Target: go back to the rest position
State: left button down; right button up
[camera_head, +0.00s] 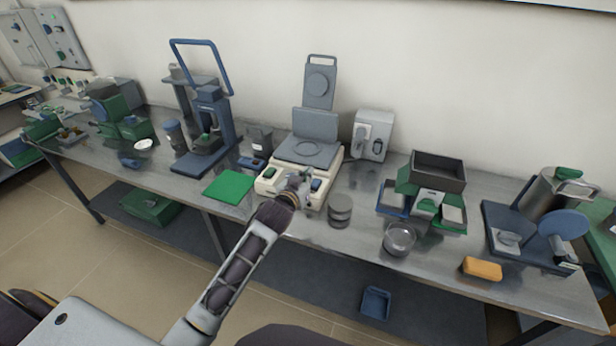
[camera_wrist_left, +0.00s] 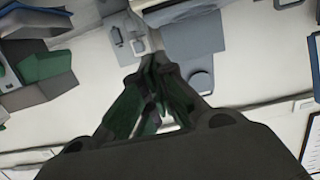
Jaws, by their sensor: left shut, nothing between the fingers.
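My left gripper (camera_head: 298,184) is shut and empty at the front edge of the cream and grey bench device (camera_head: 328,182) in the head view. I cannot tell from this view whether it touches the device's front. In the left wrist view, the closed fingers (camera_wrist_left: 155,88) meet in the middle, with nothing between them. My left arm reaches in from the lower left over the table's front edge. My right gripper does not show in either view.
A long grey table (camera_head: 300,222) carries the equipment. A green mat (camera_head: 229,187) lies left of the device, and stacked grey discs (camera_head: 340,210) stand right of it. A glass dish (camera_head: 399,239) and an orange block (camera_head: 482,268) sit near the front edge. The floor in front is free at left.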

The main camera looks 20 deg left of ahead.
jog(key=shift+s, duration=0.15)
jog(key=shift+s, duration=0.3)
